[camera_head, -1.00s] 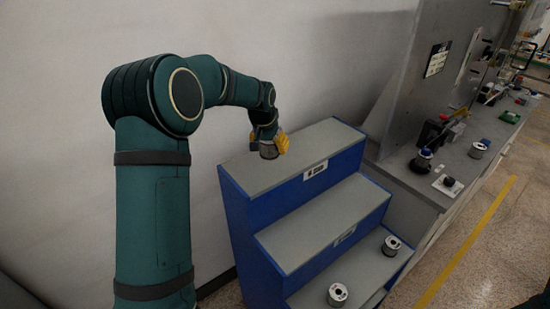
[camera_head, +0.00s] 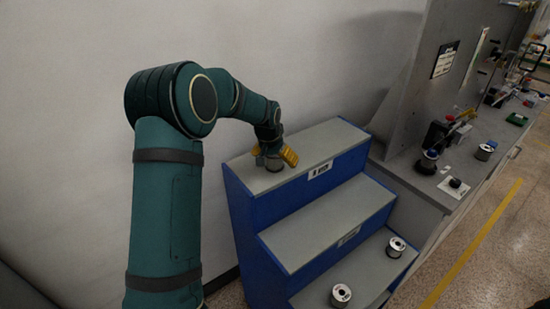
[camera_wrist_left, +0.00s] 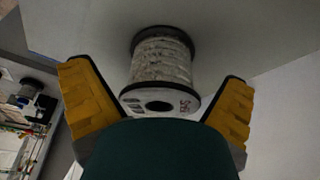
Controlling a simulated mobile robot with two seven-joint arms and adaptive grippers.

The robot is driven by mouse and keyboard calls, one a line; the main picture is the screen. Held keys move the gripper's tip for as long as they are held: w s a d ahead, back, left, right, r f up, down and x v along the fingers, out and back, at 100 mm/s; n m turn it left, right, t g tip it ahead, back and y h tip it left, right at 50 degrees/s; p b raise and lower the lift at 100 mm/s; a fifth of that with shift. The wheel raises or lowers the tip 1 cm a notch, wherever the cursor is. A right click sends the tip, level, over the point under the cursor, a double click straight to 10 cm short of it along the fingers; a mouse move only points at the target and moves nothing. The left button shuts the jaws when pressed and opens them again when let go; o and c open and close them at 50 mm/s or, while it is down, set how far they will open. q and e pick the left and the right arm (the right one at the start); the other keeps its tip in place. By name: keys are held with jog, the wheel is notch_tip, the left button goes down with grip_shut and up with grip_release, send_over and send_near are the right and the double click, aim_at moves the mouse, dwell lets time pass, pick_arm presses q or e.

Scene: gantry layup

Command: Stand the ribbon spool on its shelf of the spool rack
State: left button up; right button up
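The ribbon spool (camera_head: 273,164), pale with dark flanges, stands on the top grey shelf of the blue spool rack (camera_head: 237,217), near its left end. In the left wrist view the spool (camera_wrist_left: 161,68) shows its near flange and center hole, with its far flange against the grey shelf surface. My left gripper (camera_head: 274,156) is at the spool, its yellow fingers spread. In the left wrist view the fingers of this gripper (camera_wrist_left: 160,78) stand on either side of the spool with visible gaps. My right gripper is not in view.
Two other spools stand on the bottom shelf, one in front (camera_head: 340,295) and one farther right (camera_head: 396,246). The middle shelf (camera_head: 325,222) is bare. A grey bench (camera_head: 425,180) with several items stands at the right. A white wall is behind the rack.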

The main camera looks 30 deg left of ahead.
pick_arm(q)
jog(key=shift+r, duration=0.2)
jog(key=p+v, duration=0.1)
jog(key=v, duration=1.1)
jog(key=shift+f, duration=0.1)
